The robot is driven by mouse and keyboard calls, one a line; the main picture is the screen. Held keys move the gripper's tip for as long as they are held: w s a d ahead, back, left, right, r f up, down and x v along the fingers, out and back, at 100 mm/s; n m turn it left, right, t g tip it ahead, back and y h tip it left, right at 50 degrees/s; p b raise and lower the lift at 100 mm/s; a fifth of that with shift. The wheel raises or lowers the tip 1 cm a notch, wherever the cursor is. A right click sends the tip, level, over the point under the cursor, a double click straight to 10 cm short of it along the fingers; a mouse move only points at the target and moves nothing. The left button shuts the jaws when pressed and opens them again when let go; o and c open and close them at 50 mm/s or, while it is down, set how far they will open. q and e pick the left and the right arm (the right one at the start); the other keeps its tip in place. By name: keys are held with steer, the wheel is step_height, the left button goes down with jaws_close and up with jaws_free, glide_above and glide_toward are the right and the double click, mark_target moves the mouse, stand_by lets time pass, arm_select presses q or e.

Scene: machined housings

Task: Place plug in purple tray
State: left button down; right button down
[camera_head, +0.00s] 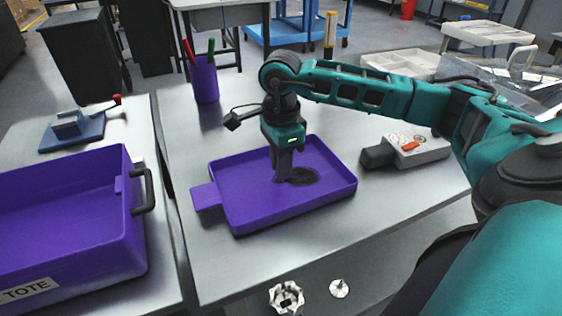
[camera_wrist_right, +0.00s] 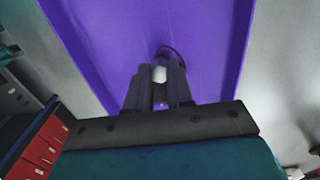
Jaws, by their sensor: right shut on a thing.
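The purple tray (camera_head: 240,217) lies on the grey table, with a tab on its left side. It fills much of the right wrist view (camera_wrist_right: 215,40). My right gripper (camera_head: 281,180) points down inside the tray's outline, low over its floor. In the right wrist view its fingers (camera_wrist_right: 160,85) are shut on a small pale thing, likely the plug (camera_wrist_right: 159,73). The head view hides the plug behind the fingers. I cannot tell whether the plug touches the tray floor. My left gripper is not in view.
A purple pen cup (camera_head: 205,80) stands behind the tray. A grey device with a red switch (camera_head: 418,148) lies to the right. A purple tote (camera_head: 70,225) sits on the left table. A white knob (camera_head: 286,297) and a small white part (camera_head: 339,289) show at the bottom.

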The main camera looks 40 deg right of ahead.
steer(key=c, duration=1.5)
jaws_free()
steer(key=shift+f, duration=0.2)
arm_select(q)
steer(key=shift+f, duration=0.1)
arm_select(e)
steer(key=o, duration=0.5)
steer(key=shift+r, duration=0.1)
steer(key=shift+r, duration=0.25)
arm_select(q)
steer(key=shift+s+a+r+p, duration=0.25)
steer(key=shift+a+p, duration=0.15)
steer(key=shift+p, duration=0.25)
arm_select(e)
step_height(320, 180, up, 12)
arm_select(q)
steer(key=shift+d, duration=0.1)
arm_select(e)
steer(key=shift+f, duration=0.15)
